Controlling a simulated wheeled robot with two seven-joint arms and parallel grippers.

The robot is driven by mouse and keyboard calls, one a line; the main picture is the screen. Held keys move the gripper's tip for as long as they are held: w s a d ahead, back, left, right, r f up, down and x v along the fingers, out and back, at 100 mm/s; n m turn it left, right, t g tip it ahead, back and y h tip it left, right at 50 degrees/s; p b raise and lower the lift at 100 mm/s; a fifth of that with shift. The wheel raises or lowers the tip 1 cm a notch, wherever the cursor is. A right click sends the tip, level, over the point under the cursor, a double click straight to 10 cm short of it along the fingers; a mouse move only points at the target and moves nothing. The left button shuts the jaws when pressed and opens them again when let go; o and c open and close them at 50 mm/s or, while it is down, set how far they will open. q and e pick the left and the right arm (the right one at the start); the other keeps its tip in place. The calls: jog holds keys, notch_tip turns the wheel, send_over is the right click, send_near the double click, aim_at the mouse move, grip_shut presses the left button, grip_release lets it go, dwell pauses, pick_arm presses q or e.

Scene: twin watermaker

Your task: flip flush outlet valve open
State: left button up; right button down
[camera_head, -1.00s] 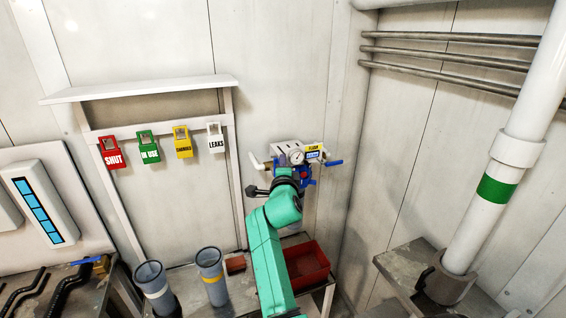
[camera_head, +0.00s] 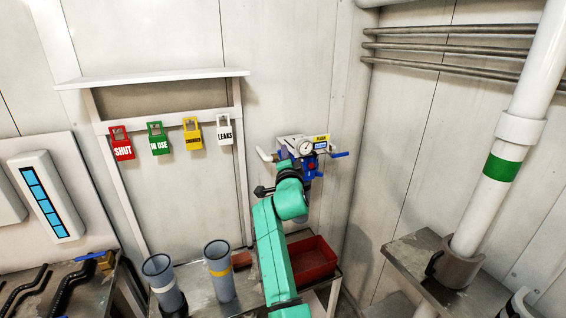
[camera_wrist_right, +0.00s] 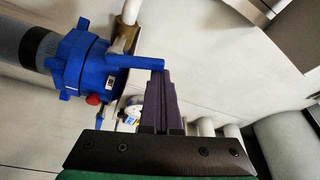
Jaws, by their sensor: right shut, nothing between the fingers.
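A valve assembly with a round gauge (camera_head: 305,147) is on the far wall, with a blue lever (camera_head: 338,155) sticking out to its right and a white handle (camera_head: 264,155) to its left. My green right arm reaches up to it from below and hides its lower part. In the right wrist view, a blue fitting (camera_wrist_right: 85,62) has a blue arm reaching right to the dark purple fingers of my right gripper (camera_wrist_right: 158,78). The fingers are shut and empty, at or very near that blue end; contact is unclear. The flush outlet label cannot be read. My left gripper is out of view.
Coloured tags, including a red SHUT tag (camera_head: 121,143), hang under a shelf (camera_head: 155,78) at left. Two grey cylinders, one here (camera_head: 219,270), and a red bin (camera_head: 312,262) stand below. A white pipe (camera_head: 510,150) rises at right.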

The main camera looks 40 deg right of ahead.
jog(key=a+f+n+t+y+b, duration=0.1)
jog(key=n+b, duration=0.1)
jog(key=n, duration=0.2)
jog(key=w+a+f+n+t+y+b, duration=0.1)
jog(key=n+t+b, duration=0.1)
jog(key=n, duration=0.3)
jog(key=a+f+n+t+y+b, duration=0.1)
jog(key=a+n+b, duration=0.1)
jog(key=n, duration=0.3)
jog(key=shift+w+f+t, duration=0.1)
jog(key=shift+w+t, duration=0.1)
jog(key=shift+t, duration=0.1)
jog(key=shift+f, duration=0.1)
